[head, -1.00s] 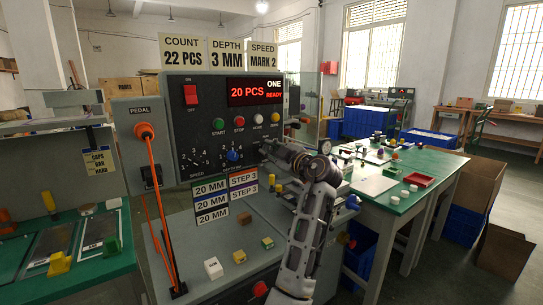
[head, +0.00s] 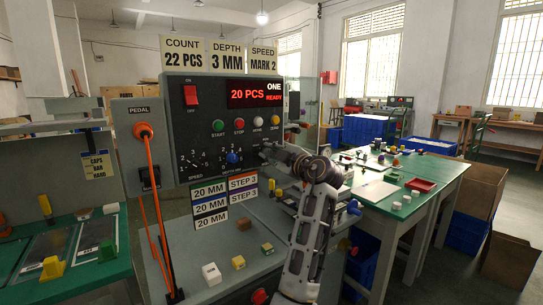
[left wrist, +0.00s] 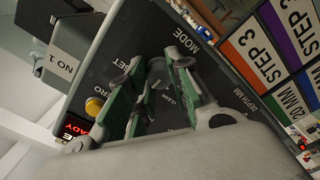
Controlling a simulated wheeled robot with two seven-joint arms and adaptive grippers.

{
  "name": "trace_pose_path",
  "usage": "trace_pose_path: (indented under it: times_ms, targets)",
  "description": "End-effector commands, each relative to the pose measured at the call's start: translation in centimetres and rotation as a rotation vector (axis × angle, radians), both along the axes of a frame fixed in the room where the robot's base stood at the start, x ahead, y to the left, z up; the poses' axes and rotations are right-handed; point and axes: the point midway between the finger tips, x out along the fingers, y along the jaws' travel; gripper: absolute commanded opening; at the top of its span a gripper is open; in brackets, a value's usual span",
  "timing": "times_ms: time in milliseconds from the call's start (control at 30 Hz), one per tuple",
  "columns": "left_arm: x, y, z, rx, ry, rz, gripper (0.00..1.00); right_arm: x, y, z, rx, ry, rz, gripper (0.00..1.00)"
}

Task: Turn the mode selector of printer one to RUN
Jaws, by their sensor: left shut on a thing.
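The grey printer one (head: 190,130) has a dark panel with a red display (head: 250,94) reading "20 PCS READY" and the word ONE. My left gripper (head: 268,152) is at the panel's lower right, its arm coming up from below. In the left wrist view its green-padded fingers (left wrist: 150,95) are shut around the mode selector (left wrist: 157,72), a dark knob under the word MODE. The word CLEAN shows between the fingers; the knob's pointer and the RUN mark cannot be made out. In the head view the selector is hidden behind the gripper. My right gripper is not in view.
A blue depth knob (head: 232,158) and several push buttons sit left of the gripper. STEP 3 and 20 MM plates (head: 242,189) hang below the panel. Small blocks (head: 238,262) lie on the printer's shelf. A green table (head: 415,175) with small parts stands right.

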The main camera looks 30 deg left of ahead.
Motion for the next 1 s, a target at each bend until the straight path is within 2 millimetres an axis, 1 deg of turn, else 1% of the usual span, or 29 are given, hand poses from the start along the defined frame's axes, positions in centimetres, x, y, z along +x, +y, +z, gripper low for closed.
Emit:
trace_pose_path:
  times_ms: [167, 200, 333, 367, 767, 867, 1000]
  targets:
    - [0.0, 0.0, -0.1, -0.003, 0.002, 0.002, 0.00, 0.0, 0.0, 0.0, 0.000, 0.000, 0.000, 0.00]
    - [0.0, 0.0, -0.1, -0.003, 0.002, 0.002, 0.26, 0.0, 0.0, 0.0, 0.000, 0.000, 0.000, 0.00]
    - [0.0, 0.0, -0.1, -0.002, 0.002, 0.002, 0.43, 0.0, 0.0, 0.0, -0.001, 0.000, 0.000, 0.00]
    - [0.0, 0.0, -0.1, -0.001, 0.002, 0.001, 0.44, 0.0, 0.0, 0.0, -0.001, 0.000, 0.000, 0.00]
    - [-0.1, -0.2, 0.0, 0.000, 0.001, 0.001, 0.44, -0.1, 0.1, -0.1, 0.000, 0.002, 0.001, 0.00]
    - [-0.3, -0.8, -0.1, 0.000, 0.001, -0.001, 0.44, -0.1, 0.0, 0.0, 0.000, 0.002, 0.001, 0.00]
    - [-0.7, -2.0, -0.1, -0.001, 0.002, -0.001, 0.44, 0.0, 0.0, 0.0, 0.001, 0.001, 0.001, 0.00]
